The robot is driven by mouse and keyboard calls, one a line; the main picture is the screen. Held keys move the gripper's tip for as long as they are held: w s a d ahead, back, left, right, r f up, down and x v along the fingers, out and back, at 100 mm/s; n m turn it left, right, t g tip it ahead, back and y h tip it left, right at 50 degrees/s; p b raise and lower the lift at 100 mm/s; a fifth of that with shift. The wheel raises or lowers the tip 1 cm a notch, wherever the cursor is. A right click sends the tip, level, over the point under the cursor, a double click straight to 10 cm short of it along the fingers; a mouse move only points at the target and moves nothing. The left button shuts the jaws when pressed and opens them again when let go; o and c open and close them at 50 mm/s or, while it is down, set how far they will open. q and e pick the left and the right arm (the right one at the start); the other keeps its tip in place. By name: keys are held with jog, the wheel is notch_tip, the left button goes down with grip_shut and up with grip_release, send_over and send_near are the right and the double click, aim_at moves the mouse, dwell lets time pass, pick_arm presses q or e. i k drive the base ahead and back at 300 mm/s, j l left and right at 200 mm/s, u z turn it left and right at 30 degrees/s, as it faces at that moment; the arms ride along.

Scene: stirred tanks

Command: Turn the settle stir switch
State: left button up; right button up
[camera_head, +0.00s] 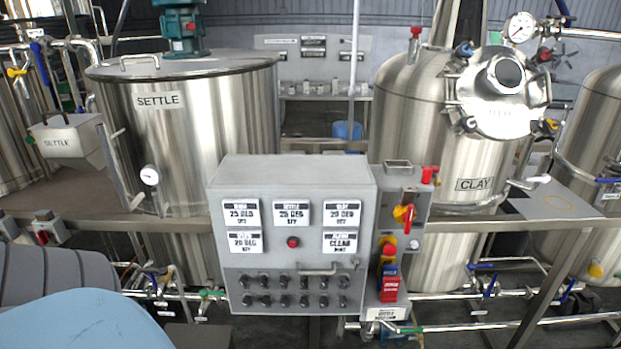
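A grey control box (222,200) stands in the centre, facing me. Two rows of small black knobs (285,282) run along its dark lower strip. Their labels are too small to read, so I cannot tell which knob is the settle stir switch. A display plate (291,214) above, in the middle of the top row, appears to read SETTLE. The steel tank labelled SETTLE (225,120) stands behind on the left, with a green motor (183,30) on its lid. Neither of my grippers is in view.
A small handle (318,271) sticks out above the right-hand knobs. A side panel (412,205) with a red-and-yellow switch (404,214) adjoins the box on the right. The CLAY tank (420,120) stands behind it. Pipes (500,327) run low on the right.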

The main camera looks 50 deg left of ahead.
aim_at(264, 279)
jog(key=u, duration=1.65)
jog(key=i+j+z, duration=0.15)
jog(key=j, duration=0.2)
jog(key=i+j+z, duration=0.1)
jog(key=j, duration=0.25)
